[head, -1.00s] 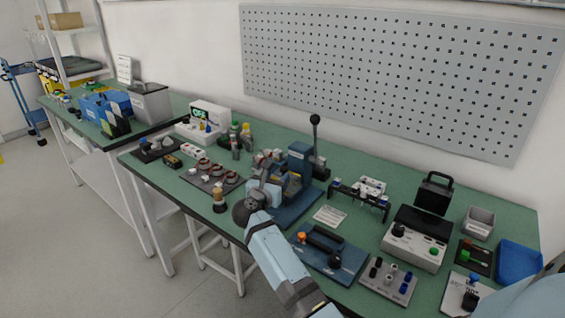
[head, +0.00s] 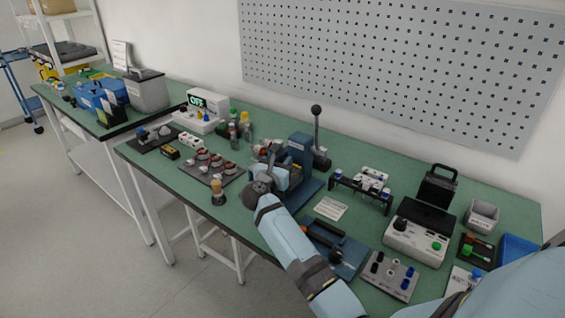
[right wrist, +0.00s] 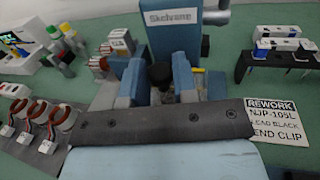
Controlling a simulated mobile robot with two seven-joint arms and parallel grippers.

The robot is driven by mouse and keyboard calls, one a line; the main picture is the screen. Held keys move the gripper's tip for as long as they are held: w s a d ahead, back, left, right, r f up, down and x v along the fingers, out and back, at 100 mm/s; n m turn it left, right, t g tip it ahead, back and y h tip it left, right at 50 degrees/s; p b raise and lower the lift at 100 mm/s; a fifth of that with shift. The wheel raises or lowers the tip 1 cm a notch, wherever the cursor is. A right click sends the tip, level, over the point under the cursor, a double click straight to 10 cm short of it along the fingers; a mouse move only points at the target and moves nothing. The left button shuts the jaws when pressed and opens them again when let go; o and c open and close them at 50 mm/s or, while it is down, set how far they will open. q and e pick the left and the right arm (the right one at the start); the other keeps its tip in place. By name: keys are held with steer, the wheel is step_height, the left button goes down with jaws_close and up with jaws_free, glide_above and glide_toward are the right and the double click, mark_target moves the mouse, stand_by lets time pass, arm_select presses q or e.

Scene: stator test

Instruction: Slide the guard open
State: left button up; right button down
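The blue press (head: 300,150) stands on the green bench with its upright lever (head: 317,128) at the back. It also shows in the right wrist view, where its labelled column (right wrist: 178,25) rises straight ahead. My right gripper (head: 273,162) is at the press's front left side, pointing into it. In the right wrist view blue sides stand apart around a black round part (right wrist: 160,75), and nothing appears clamped. I cannot tell which part is the guard; the gripper and wrist hide part of the press front. My left gripper is out of view.
A board with ring coils (head: 208,165) lies left of the press. A blue fixture (head: 345,262) lies partly behind my right arm. A control box (head: 415,240) sits farther right.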

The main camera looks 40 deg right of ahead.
steer(key=shift+w+f+b, duration=0.15)
steer(key=shift+w+b, duration=0.15)
steer(key=shift+b, duration=0.05)
steer(key=w+b, duration=0.1)
steer(key=w, duration=0.1)
steer(key=w+a+b, duration=0.1)
steer(key=w+b, duration=0.1)
steer(key=w+a+b, duration=0.1)
steer(key=w+b, duration=0.1)
steer(key=w, duration=0.1)
steer(key=shift+w+a, duration=0.1)
steer(key=shift+w, duration=0.25)
steer(key=shift+r, duration=0.3)
steer(key=c, duration=1.3)
jaws_free()
steer(key=shift+c, duration=0.2)
steer(key=o, duration=0.3)
steer(key=shift+a, duration=0.1)
steer(key=shift+o, duration=0.7)
steer(key=shift+w+f, duration=0.15)
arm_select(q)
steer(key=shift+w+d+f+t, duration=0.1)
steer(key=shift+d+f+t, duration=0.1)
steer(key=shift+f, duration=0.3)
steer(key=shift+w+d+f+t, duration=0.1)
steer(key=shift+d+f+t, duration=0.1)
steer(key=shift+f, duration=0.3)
